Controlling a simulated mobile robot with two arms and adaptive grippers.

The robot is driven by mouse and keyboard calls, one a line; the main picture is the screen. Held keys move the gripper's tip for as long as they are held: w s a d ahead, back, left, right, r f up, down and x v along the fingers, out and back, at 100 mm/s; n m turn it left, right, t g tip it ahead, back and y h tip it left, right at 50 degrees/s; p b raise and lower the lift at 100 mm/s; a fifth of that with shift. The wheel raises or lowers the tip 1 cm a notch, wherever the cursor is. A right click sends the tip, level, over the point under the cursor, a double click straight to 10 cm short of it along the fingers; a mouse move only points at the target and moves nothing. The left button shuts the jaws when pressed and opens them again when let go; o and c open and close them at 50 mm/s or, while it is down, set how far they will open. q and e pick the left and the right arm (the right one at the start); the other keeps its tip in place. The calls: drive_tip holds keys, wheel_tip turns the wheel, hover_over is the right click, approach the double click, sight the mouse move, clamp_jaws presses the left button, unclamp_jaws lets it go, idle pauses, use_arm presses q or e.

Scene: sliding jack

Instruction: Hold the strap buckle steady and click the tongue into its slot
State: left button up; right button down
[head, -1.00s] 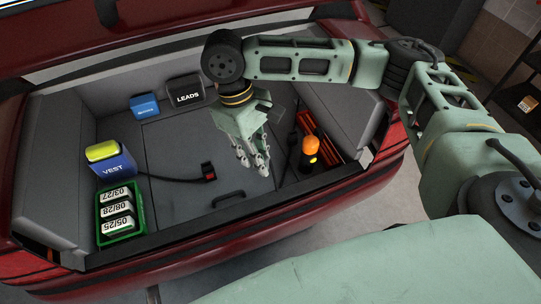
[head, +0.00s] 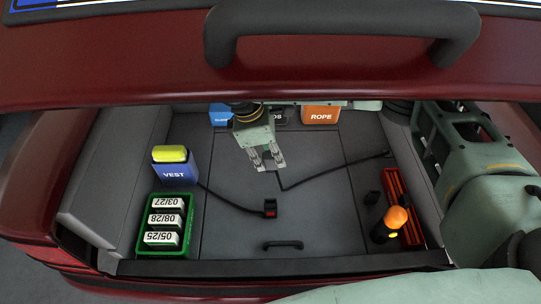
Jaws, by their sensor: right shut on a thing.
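The strap buckle (head: 270,208), black with a red button, lies on the grey trunk floor at the end of a black strap from the left. My right gripper (head: 269,163) is farther back in the trunk, above the floor and apart from the buckle. It is shut on the end of a second black strap (head: 325,172), which runs to the right side of the trunk. The tongue itself is hidden or too small to make out between the fingers. My left gripper is not in view.
A blue VEST box (head: 175,174) and a green crate (head: 141,240) of labelled packs stand at left. An orange-topped torch (head: 392,223) and a red tray (head: 415,225) are at right. ROPE box (head: 320,115) is at the back. The red lid (head: 120,60) overhangs; a floor handle (head: 282,245) lies in front.

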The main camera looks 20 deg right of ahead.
drive_tip(key=shift+s+r, duration=0.1)
drive_tip(key=shift+r+p, duration=0.1)
drive_tip(key=shift+p, duration=0.75)
drive_tip(key=shift+f, duration=0.5)
drive_tip(key=shift+f+b, duration=0.3)
drive_tip(key=shift+f, duration=0.4)
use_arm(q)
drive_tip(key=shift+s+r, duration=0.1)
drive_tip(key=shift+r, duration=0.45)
